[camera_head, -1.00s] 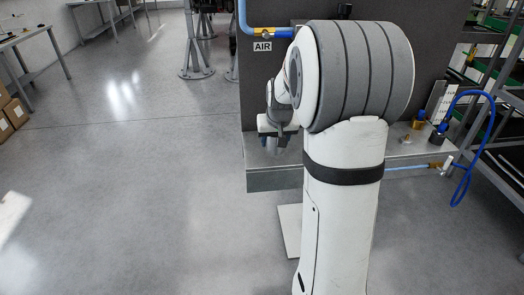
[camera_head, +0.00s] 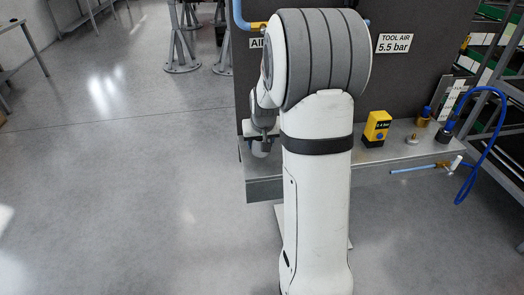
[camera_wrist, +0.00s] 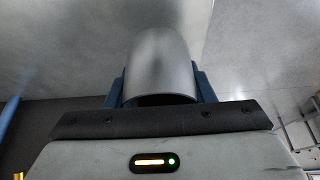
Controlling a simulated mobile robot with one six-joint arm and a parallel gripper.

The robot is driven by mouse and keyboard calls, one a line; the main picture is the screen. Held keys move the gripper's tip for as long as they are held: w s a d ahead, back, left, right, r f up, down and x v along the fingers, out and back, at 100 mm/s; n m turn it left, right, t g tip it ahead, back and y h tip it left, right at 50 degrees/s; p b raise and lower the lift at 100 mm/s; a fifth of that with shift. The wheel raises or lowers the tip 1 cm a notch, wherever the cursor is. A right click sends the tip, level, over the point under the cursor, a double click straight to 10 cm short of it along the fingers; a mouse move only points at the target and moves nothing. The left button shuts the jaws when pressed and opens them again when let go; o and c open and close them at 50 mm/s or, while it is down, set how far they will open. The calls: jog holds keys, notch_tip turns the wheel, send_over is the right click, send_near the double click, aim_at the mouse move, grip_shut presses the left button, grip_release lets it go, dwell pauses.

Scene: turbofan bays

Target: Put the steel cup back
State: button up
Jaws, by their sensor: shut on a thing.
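The steel cup (camera_wrist: 160,65) is a smooth grey cylinder in the wrist view, held between the two blue fingers of my gripper (camera_wrist: 160,88). Its far end points away from the wrist and its near opening is dark. In the head view my gripper (camera_head: 261,138) is low at the left end of the metal shelf (camera_head: 400,152), partly hidden by my arm. A pale rounded end of the cup (camera_head: 261,149) shows below it. I cannot tell whether the cup touches the shelf.
A yellow and black gauge block (camera_head: 376,128) stands on the shelf, with brass fittings (camera_head: 424,117) to its right. A blue hose (camera_head: 478,92) loops at the right beside a metal rack. A dark panel rises behind the shelf.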

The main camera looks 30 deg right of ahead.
jog(key=shift+s+d+f, duration=0.1)
jog(key=shift+f, duration=1.7)
jog(key=shift+f, duration=0.1)
jog(key=o, duration=1.3)
jog(key=v, duration=1.2)
jog(key=shift+s+a+r+n+g+y+p, duration=0.25)
jog(key=shift+s+a+r+n+p, duration=0.4)
jog(key=shift+s+a, duration=2.45)
jog(key=shift+s+a+r+n+g+y+p, duration=0.25)
jog(key=shift+s+a+r+n, duration=0.4)
jog(key=shift+s+a, duration=2.45)
jog(key=shift+s+a+r+n+g+y+p, duration=0.1)
jog(key=shift+s+a+r+n+g+p, duration=0.65)
jog(key=shift+s, duration=4.3)
